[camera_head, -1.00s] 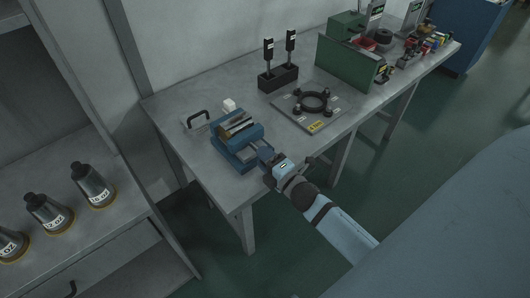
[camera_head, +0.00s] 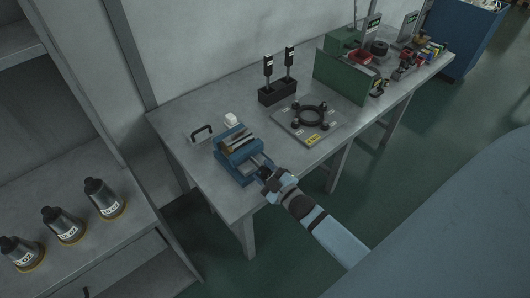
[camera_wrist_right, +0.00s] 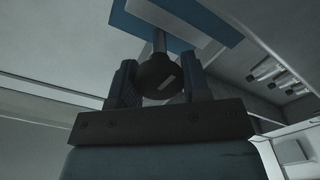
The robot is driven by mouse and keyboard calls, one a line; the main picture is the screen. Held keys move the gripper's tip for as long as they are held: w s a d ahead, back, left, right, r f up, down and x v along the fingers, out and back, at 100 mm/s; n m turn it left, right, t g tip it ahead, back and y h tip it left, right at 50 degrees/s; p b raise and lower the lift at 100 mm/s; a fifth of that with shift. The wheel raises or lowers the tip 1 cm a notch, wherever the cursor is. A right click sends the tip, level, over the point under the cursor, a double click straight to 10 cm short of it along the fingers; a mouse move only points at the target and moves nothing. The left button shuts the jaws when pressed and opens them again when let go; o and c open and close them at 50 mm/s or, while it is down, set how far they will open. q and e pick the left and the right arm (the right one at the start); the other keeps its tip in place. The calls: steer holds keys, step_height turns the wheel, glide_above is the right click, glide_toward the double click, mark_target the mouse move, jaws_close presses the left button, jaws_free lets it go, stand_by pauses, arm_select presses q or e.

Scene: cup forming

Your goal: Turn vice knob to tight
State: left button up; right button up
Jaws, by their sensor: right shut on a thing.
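The blue vice (camera_head: 238,152) sits near the front left edge of the metal table, with light jaws on top. Its dark round knob (camera_wrist_right: 158,76) shows in the right wrist view at the end of a short shaft below the blue vice body (camera_wrist_right: 182,22). My right gripper (camera_head: 264,175) is at the front of the vice, at the knob. In the right wrist view its two fingers (camera_wrist_right: 158,84) stand on either side of the knob and are shut on it. In the head view the gripper mostly hides the knob. My left gripper is not in view.
On the metal table (camera_head: 190,107) are a handled plate (camera_head: 201,133), a small white block (camera_head: 231,119), a black stand (camera_head: 277,93) with two upright tools, and a ring fixture plate (camera_head: 308,121). A green box (camera_head: 340,78) stands farther right. Dark cone-shaped bottles (camera_head: 103,198) stand on the left shelf.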

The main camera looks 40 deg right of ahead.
steer(key=m+p, duration=0.2)
steer(key=m, duration=0.2)
steer(key=shift+d+r, duration=0.1)
steer(key=shift+r, duration=0.05)
steer(key=shift+m+p, duration=0.4)
steer(key=shift+m, duration=0.6)
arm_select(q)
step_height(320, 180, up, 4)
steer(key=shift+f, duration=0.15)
arm_select(e)
steer(key=shift+m, duration=0.5)
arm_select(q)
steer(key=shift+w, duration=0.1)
arm_select(e)
steer(key=o, duration=0.9)
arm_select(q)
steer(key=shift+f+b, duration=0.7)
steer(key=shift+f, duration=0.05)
arm_select(e)
steer(key=s, duration=0.9)
steer(key=s+d, duration=0.1)
steer(key=s, duration=0.3)
steer(key=shift+s, duration=0.4)
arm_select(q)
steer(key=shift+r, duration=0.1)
